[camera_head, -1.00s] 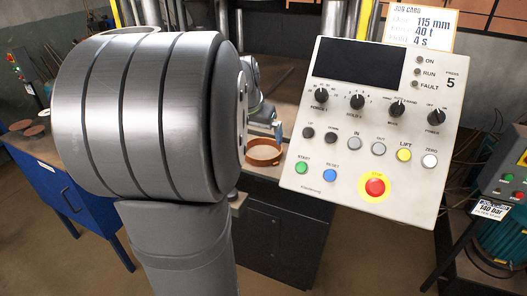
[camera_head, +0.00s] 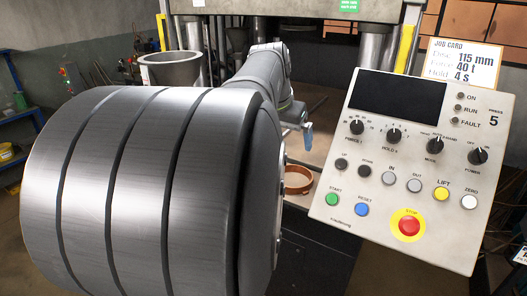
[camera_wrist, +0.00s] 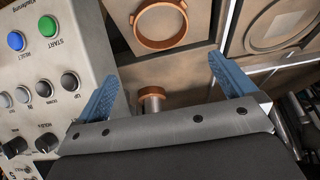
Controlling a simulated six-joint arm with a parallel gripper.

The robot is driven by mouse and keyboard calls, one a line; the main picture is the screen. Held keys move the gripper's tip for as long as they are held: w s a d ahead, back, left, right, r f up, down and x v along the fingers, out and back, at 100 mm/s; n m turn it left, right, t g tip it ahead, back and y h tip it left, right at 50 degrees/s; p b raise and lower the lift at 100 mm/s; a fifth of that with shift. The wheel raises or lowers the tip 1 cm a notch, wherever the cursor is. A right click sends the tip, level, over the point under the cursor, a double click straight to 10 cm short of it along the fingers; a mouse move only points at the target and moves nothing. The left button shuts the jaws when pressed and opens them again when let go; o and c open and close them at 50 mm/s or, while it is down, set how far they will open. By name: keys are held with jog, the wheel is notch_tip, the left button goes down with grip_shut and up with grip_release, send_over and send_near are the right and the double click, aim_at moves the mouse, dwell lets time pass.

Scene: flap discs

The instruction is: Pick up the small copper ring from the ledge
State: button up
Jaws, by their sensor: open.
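A small copper-coloured ring (camera_wrist: 151,90) shows in the wrist view at the top of a short grey cylinder, between my fingers in the picture. My gripper's edge partly hides the cylinder. A larger copper ring (camera_wrist: 159,23) lies on a tan surface further up that view; a copper ring also shows in the head view (camera_head: 298,180), below my gripper. My gripper (camera_wrist: 163,65) is open, with its two blue fingers wide apart and nothing seen held. In the head view my gripper (camera_head: 307,135) is small and partly hidden by my arm. The small ring cannot be made out there.
A control panel (camera_head: 405,165) with buttons and a red stop button stands close on the right; it fills the left of the wrist view (camera_wrist: 45,60). A job card (camera_head: 462,65) is behind it. A grey pot (camera_head: 172,70) stands at the back left. A square plate (camera_wrist: 278,25) lies upper right.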

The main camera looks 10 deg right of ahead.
aim_at(297, 189)
jog(key=shift+d+f, duration=0.1)
jog(key=shift+f, duration=0.1)
jog(key=c, duration=0.6)
jog(key=d+f+m+g+y, duration=0.1)
jog(key=f+m, duration=0.1)
jog(key=m, duration=0.1)
jog(key=d+f+m+g, duration=0.1)
jog(key=f+m, duration=0.1)
jog(key=m, duration=0.1)
jog(key=d+f+m+y, duration=0.1)
jog(key=f+m, duration=0.2)
jog(key=shift+d+f+g+y, duration=0.1)
jog(key=shift+d+g+y, duration=0.2)
jog(key=shift+d+g, duration=0.1)
jog(key=c, duration=1.1)
jog(key=shift+d+f+m+y, duration=0.2)
jog(key=shift+f+m+y, duration=0.1)
jog(key=shift+f+m, duration=0.4)
jog(key=shift+f, duration=3.4)
grip_shut()
jog(key=shift+r, duration=0.4)
